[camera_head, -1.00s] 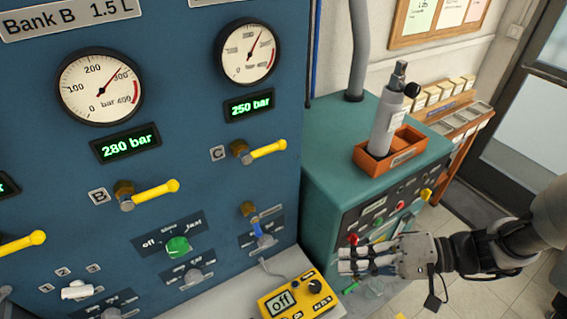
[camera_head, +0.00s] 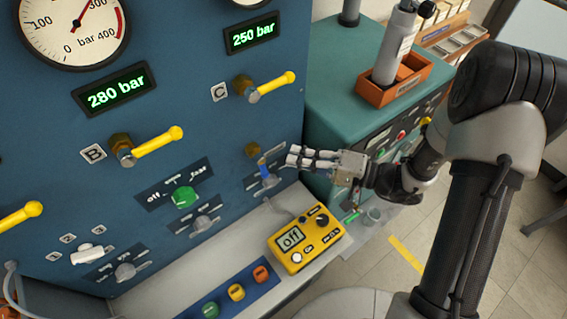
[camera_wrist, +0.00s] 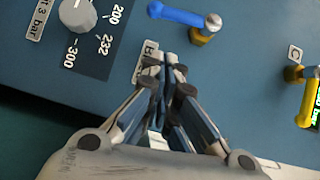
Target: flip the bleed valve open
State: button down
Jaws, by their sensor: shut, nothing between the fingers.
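The bleed valve appears to be the small valve with a blue lever (camera_head: 264,166) and brass body on the right side of the blue panel. In the head view its lever hangs downward. In the wrist view the blue lever (camera_wrist: 182,15) lies across the top, above a partly hidden label. My gripper (camera_head: 291,157) is just right of the lever, fingers pointing at the panel. In the wrist view my gripper (camera_wrist: 164,66) has its fingertips together, empty, below the lever and seemingly apart from it.
A grey knob (camera_wrist: 78,14) sits beside the valve on the panel. Yellow-handled valve C (camera_head: 270,86) is above. A yellow meter (camera_head: 306,240) reading "off" stands on the bench below. A teal cabinet (camera_head: 335,60) with an orange tray (camera_head: 362,94) is at the right.

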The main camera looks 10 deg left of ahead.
aim_at(263, 168)
jog(key=shift+s+a+f, duration=0.1)
jog(key=shift+s+a, duration=0.5)
jog(key=shift+a, duration=0.25)
jog(key=shift+s+a+f, duration=0.1)
jog(key=shift+s+a, duration=0.5)
jog(key=shift+a, duration=0.25)
jog(key=shift+b, duration=0.3)
jog(key=s+a+f+m+y+b, duration=0.1)
jog(key=b, duration=0.2)
jog(key=shift+r, duration=0.1)
